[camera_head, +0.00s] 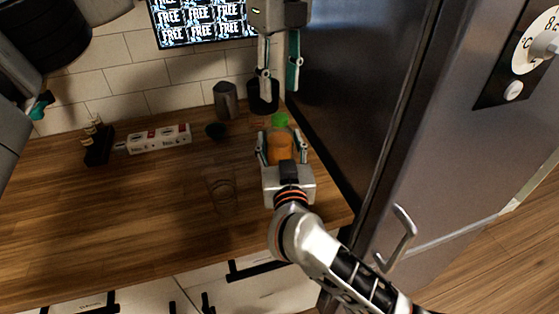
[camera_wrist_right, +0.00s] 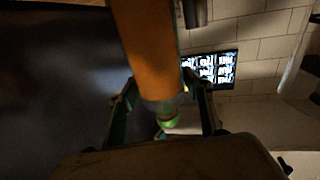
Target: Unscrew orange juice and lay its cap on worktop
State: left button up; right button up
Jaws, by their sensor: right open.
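The orange juice bottle (camera_head: 280,146) stands upright on the wooden worktop (camera_head: 130,215), near its right end, with its green cap (camera_head: 280,119) on top. My right gripper (camera_head: 279,145) is open, with one finger on each side of the bottle. In the right wrist view the orange bottle (camera_wrist_right: 153,50) runs between the fingers, with the green cap (camera_wrist_right: 170,122) at its lower end. I cannot tell whether the fingers touch it. My left gripper (camera_head: 279,82) points down above and behind the cap, its fingers apart and empty.
A clear glass (camera_head: 221,188) stands left of the bottle. Behind are a small dark bowl (camera_head: 215,131), a grey canister (camera_head: 226,100) and a dark cup (camera_head: 262,97). White boxes (camera_head: 158,138) and a black rack (camera_head: 98,148) stand further left. A fridge (camera_head: 450,130) walls the right. The front left worktop is clear.

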jog(key=w, duration=0.4)
jog(key=shift+w+a, duration=0.2)
jog(key=shift+a, duration=0.05)
